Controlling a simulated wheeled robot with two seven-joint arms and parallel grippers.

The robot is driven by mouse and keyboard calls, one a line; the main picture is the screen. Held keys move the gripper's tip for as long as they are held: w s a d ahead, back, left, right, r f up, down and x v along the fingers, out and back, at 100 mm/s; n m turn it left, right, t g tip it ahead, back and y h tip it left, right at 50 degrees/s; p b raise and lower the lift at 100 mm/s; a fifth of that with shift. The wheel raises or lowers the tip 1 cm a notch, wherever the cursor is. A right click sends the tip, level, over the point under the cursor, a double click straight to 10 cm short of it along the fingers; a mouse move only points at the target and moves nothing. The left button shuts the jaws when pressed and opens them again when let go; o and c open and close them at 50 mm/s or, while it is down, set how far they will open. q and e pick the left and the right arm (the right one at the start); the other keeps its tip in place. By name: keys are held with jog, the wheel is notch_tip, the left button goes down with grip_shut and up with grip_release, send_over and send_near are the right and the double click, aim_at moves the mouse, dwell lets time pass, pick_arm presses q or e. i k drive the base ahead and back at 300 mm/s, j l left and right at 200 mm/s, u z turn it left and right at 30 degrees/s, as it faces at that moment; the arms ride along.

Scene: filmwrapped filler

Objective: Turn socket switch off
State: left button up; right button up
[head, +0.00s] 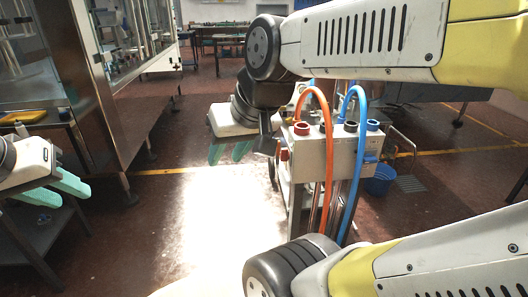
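No socket switch can be made out for certain. A pale grey box (343,153) with an orange hose and a blue hose stands right of centre. A red fitting (283,154) shows on its left side, and dark and red caps show on its top. My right gripper (230,152) hangs just left of the box, its teal fingers apart, pointing down and empty. My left gripper (56,190) is at the far left edge, its teal fingers apart and empty, away from the box. Part of the box's top is behind my arm.
A metal and glass cabinet (88,80) stands at the left. A blue bucket (379,181) is on the floor behind the box. A low dark table (45,240) is beneath my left gripper. Open floor (165,215) lies between. Tables stand far back.

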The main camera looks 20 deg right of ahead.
aim_at(285, 153)
jog(key=z, duration=1.1)
jog(key=i+j+u, duration=0.1)
jog(key=i+j, duration=0.25)
jog(key=i+j+u, duration=0.1)
jog(key=i+j, duration=0.25)
jog(key=i, duration=0.15)
jog(key=i+j+u, duration=0.15)
jog(key=i+j, duration=0.15)
jog(key=i, duration=0.15)
